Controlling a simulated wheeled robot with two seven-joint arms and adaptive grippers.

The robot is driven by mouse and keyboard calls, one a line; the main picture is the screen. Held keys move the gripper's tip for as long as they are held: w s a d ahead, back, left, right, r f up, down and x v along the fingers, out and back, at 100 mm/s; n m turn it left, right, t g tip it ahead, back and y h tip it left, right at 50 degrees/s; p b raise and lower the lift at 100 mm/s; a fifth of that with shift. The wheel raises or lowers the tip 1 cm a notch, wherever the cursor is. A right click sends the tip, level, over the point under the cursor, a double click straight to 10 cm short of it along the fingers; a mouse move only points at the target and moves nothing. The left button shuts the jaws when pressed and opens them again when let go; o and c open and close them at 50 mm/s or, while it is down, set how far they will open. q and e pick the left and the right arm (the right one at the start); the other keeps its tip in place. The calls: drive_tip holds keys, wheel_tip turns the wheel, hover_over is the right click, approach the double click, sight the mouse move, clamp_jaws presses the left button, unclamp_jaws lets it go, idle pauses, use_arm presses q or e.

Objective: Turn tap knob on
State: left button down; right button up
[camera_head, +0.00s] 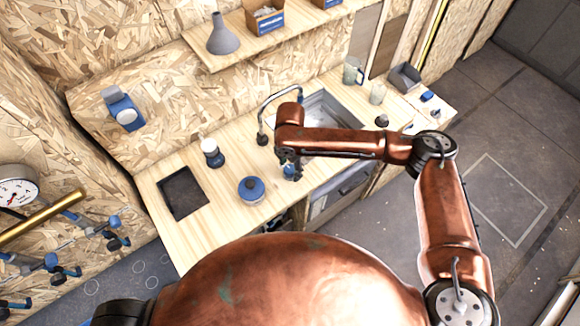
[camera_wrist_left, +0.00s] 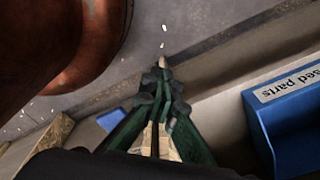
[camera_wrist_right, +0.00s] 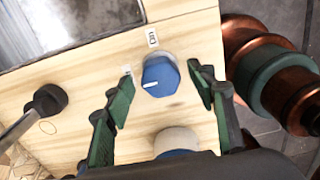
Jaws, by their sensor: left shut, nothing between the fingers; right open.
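The tap knob (camera_wrist_right: 160,75) is round and blue with a white pointer line, on the wooden counter beside a small label. In the head view a bit of blue (camera_head: 291,172) shows under my right gripper (camera_head: 288,158). In the right wrist view my right gripper (camera_wrist_right: 164,82) is open, with one finger on each side of the knob. The tap (camera_head: 275,108) is a curved metal spout on a black base (camera_wrist_right: 45,100), beside the sink (camera_head: 325,108). My left gripper (camera_wrist_left: 160,78) is shut and empty, away from the counter.
A blue round container (camera_head: 251,189), a dark bottle with a white top (camera_head: 211,152) and a black tray (camera_head: 181,193) stand on the counter's left part. Glasses (camera_head: 377,92) stand beyond the sink. A blue bin (camera_wrist_left: 290,115) is right of my left gripper.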

drive_tip(key=shift+c, duration=0.7)
drive_tip(key=c, duration=0.5)
drive_tip(key=shift+c, duration=0.8)
drive_tip(key=c, duration=0.3)
use_arm(q)
drive_tip(key=shift+s, duration=0.8)
use_arm(e)
drive_tip(key=shift+c, duration=0.3)
